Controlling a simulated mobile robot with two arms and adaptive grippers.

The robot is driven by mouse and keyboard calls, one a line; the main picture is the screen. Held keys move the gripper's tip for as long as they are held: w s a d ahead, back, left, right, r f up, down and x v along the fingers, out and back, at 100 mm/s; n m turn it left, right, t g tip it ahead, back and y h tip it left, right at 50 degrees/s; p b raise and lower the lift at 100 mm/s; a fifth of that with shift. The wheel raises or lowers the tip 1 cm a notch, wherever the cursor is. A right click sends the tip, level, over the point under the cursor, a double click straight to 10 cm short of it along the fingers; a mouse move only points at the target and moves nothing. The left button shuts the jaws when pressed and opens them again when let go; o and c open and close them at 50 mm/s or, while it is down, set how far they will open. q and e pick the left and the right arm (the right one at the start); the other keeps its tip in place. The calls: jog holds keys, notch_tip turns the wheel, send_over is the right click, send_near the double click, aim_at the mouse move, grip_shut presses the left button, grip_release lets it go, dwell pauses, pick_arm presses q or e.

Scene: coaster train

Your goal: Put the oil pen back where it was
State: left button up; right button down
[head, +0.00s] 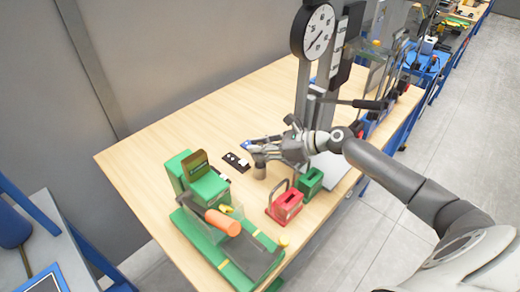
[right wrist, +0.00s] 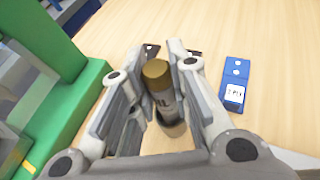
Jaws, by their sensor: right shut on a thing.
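In the head view my right gripper (head: 266,149) is low over the table, right above the short grey holder (head: 259,172). The pen is mostly hidden there. My left gripper is not in view.
On the wooden table (head: 170,120) are a green machine with an orange cylinder (head: 222,222), a red block with a handle (head: 285,206), a green block (head: 310,181) and a black card (head: 236,162). A blue card (right wrist: 236,82) lies to the right. A dial gauge (head: 313,31) stands behind.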

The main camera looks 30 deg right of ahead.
jog(key=c, duration=1.4)
grip_release()
jog(key=shift+o, duration=0.2)
jog(key=shift+r, duration=0.1)
jog(key=b+v, duration=0.2)
jog(key=v, duration=1)
